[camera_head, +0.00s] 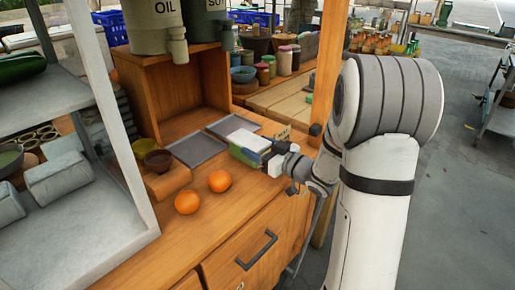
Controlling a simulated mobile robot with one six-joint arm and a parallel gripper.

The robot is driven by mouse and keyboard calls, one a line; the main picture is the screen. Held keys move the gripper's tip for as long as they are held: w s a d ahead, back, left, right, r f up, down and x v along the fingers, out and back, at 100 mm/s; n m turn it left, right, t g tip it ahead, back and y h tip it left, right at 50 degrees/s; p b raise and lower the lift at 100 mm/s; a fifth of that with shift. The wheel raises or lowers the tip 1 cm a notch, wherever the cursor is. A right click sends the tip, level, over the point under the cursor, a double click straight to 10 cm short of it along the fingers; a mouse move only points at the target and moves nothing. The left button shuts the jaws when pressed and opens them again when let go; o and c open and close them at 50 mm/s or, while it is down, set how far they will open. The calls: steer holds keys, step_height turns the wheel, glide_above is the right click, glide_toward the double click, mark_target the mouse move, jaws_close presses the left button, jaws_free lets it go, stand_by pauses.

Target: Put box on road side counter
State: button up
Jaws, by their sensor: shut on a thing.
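A small box (247,146), white on top with a green and blue side, is held at the middle of the view. My gripper (272,160) is shut on its right end. The box is over the right part of the wooden counter (238,204). I cannot tell whether it touches the surface or hangs just above it. My gripper's fingers hide the box's right end.
Two oranges (218,181) lie on the counter in front of the box. Dark flat trays (195,149) lie behind and left of it. Small bowls (157,160) stand on a wooden block. A wooden post (329,62) rises behind my gripper. Oil canisters (153,25) stand above.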

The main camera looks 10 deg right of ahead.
steer(key=o, duration=1.1)
steer(key=shift+f, duration=0.1)
steer(key=shift+o, duration=0.2)
steer(key=shift+r, duration=0.3)
steer(key=p+v, duration=0.1)
steer(key=v, duration=1.1)
steer(key=shift+f, duration=0.15)
